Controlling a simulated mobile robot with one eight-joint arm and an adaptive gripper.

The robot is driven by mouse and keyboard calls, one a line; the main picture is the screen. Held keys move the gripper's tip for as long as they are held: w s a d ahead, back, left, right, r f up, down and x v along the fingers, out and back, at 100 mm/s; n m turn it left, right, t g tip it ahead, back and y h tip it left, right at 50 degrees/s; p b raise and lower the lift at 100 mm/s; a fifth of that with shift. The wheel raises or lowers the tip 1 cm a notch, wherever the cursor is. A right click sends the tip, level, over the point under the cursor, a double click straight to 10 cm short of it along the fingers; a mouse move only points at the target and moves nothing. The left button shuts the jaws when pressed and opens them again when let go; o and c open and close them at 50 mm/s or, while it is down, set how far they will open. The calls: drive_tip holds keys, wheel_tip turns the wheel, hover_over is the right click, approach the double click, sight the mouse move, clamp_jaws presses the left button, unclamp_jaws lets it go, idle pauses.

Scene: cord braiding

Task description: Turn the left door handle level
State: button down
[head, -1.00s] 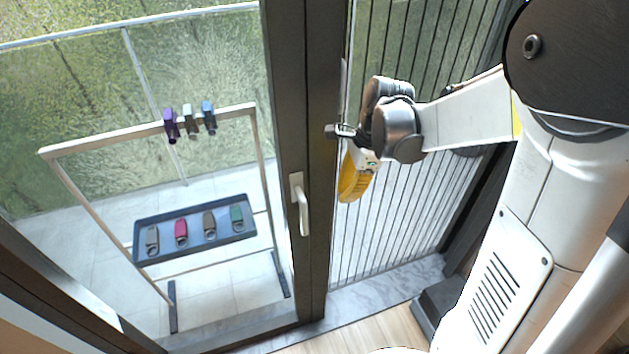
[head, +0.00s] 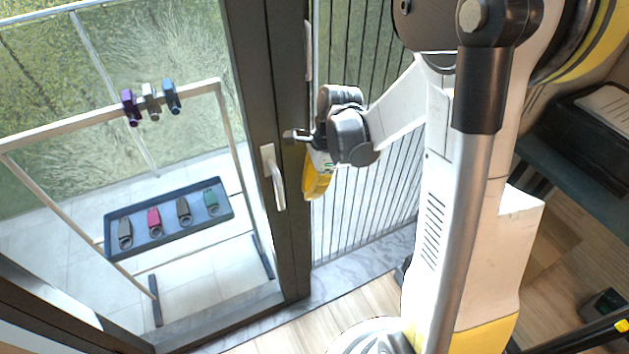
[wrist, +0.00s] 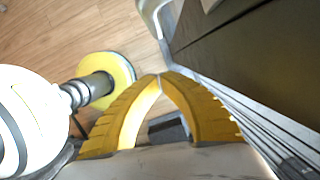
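The left door handle (head: 277,188) is a white lever on the dark door frame. Its grip hangs down, close to upright, from its plate. My gripper (head: 313,194) is just right of the handle in the head view, apart from it, with its yellow fingers pointing down. In the wrist view the yellow fingers meet at their tips (wrist: 160,75), with nothing between them. A pale curved part at the top of the wrist view (wrist: 150,18) may be the handle; I cannot tell for sure.
Behind the glass stand a rack (head: 60,130) with several coloured clips and a blue tray (head: 170,238) holding more. A second pale upright handle (head: 308,50) shows at the right panel's edge. Wooden floor (head: 375,300) lies in front.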

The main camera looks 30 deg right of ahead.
sight(279, 174)
drive_tip(key=shift+w+a, duration=0.2)
drive_tip(key=shift+a, duration=0.8)
drive_tip(key=shift+w+a, duration=0.2)
drive_tip(key=shift+a, duration=0.75)
